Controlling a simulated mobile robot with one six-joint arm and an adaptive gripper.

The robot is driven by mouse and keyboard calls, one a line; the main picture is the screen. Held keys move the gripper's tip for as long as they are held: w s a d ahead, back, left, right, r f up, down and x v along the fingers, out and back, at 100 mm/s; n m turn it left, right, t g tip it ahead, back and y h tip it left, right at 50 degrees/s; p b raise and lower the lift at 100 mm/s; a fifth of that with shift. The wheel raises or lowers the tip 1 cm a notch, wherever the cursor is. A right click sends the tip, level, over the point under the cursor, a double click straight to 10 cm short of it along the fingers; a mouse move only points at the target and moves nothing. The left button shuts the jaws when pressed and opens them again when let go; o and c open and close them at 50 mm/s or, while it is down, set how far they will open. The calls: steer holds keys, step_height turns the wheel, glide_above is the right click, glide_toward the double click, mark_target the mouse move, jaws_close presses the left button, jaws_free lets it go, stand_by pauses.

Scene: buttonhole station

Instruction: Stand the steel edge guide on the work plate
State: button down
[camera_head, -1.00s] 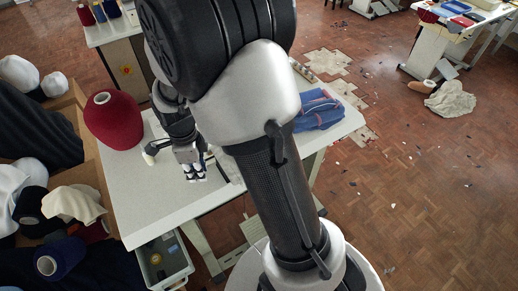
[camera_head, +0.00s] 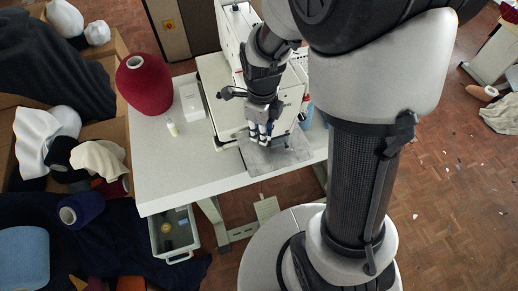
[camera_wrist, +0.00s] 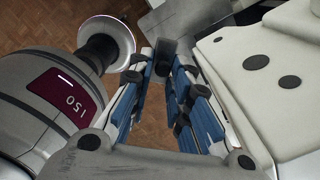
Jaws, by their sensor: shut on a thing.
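My gripper (camera_head: 262,136) is low over the grey work plate (camera_head: 282,156) at the front of the white sewing machine. In the wrist view the blue-padded fingers of my gripper (camera_wrist: 167,70) come together on a small dark grey piece (camera_wrist: 165,48), which looks like the steel edge guide. Most of it is hidden by the fingers. A grey flat surface at the top of the wrist view (camera_wrist: 180,16) looks like part of the work plate. I cannot tell whether the guide touches the plate.
The white sewing machine (camera_head: 234,28) rises right behind my gripper. A red yarn cone (camera_head: 145,84), a white box (camera_head: 192,101) and a small bottle (camera_head: 172,128) stand on the table (camera_head: 178,168) at left. The table's front left is clear. A grey bin (camera_head: 175,234) is below.

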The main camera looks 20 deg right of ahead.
mark_target(261, 166)
step_height(261, 166, down, 18)
steer(key=b, duration=0.4)
steer(key=shift+f, duration=0.1)
steer(key=c, duration=1.9)
jaws_free()
steer(key=o, duration=0.4)
